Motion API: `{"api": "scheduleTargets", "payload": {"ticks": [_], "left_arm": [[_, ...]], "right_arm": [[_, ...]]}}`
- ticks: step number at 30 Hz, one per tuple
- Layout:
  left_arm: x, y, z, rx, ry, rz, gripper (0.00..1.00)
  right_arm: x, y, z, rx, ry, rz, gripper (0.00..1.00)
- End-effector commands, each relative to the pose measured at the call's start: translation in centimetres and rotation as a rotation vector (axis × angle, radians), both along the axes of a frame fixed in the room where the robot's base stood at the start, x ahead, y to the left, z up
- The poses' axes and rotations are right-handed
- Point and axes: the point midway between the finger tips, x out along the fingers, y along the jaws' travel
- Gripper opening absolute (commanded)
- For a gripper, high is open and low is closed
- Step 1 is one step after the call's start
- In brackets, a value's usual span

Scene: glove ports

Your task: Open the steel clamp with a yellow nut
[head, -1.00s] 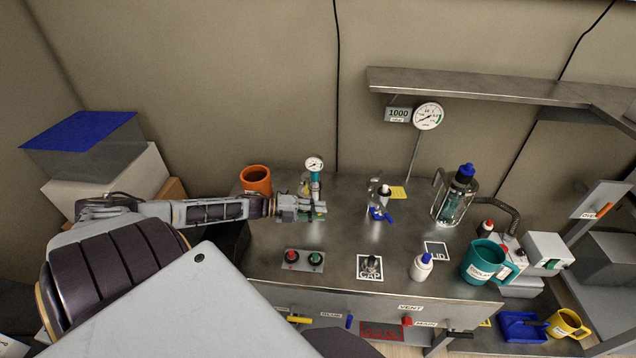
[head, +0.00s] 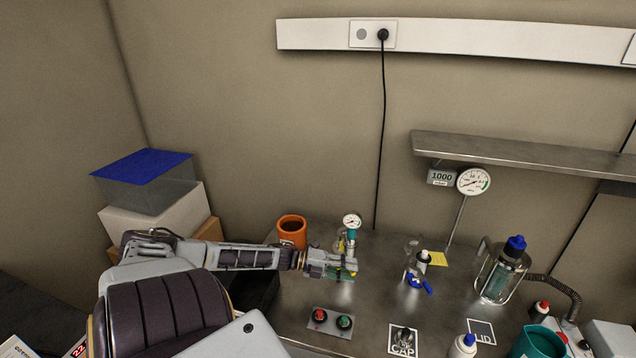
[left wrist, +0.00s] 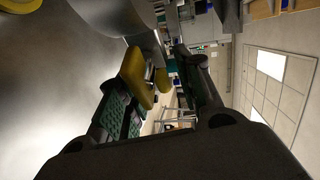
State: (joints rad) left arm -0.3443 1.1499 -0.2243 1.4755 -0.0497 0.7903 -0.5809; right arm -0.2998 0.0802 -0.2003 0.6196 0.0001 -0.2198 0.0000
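My left gripper (head: 345,268) is over the back left of the steel bench, in front of a pressure gauge on a teal fitting (head: 352,236). In the left wrist view a yellow nut (left wrist: 136,74) with wing-like lobes lies between my left gripper's fingers (left wrist: 165,80), close to the left finger. A gap shows between it and the right finger, so the gripper looks open. Whether a finger touches the nut I cannot tell. The steel clamp itself is mostly hidden behind the gripper in the head view. My right gripper is not in view.
An orange pot (head: 292,231) stands behind my left forearm. A shelf (head: 520,155) overhangs the back right.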

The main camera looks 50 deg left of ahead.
Motion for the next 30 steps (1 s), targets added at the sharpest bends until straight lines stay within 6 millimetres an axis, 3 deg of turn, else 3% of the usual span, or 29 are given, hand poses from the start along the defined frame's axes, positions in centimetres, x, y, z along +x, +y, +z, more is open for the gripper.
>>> {"api": "scheduleTargets", "payload": {"ticks": [30], "left_arm": [[-4.1,3.8,1.0,0.001,0.001,0.0,0.35]], "right_arm": [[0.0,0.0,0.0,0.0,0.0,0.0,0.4]]}}
